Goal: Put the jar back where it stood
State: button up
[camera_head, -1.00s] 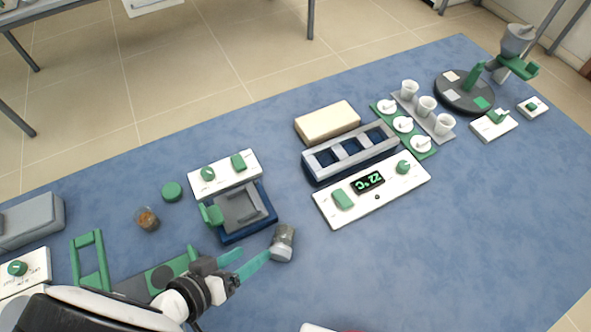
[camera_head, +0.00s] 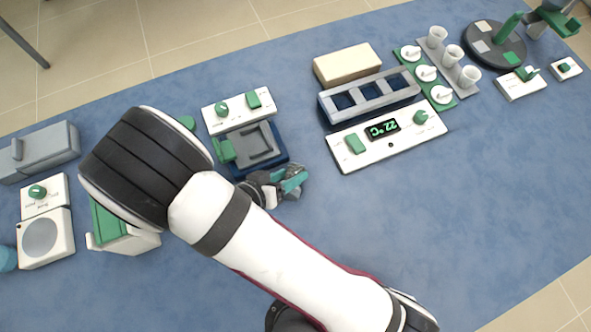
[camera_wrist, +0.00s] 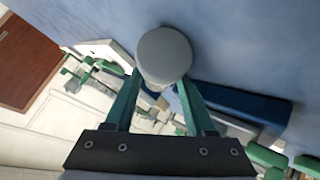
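The jar, with a round grey lid (camera_wrist: 165,55), is between the two green fingers of my gripper (camera_wrist: 160,88) in the wrist view. The fingers press up close on both sides with no gap showing, and the lid covers their tips. In the head view my gripper (camera_head: 291,181) is at the jar, just right of and in front of a dark blue stand with a grey tray (camera_head: 255,146). The jar itself is mostly hidden there by the fingers. Whether its base touches the blue mat cannot be told.
A white control panel (camera_head: 240,111) stands behind the stand. A display panel reading 22 °C (camera_head: 385,132) and a grey block with dark wells (camera_head: 370,97) are to the right. Grey and white devices (camera_head: 45,235) are at the left. The mat (camera_head: 480,220) at right is clear.

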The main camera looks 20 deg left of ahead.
grip_shut()
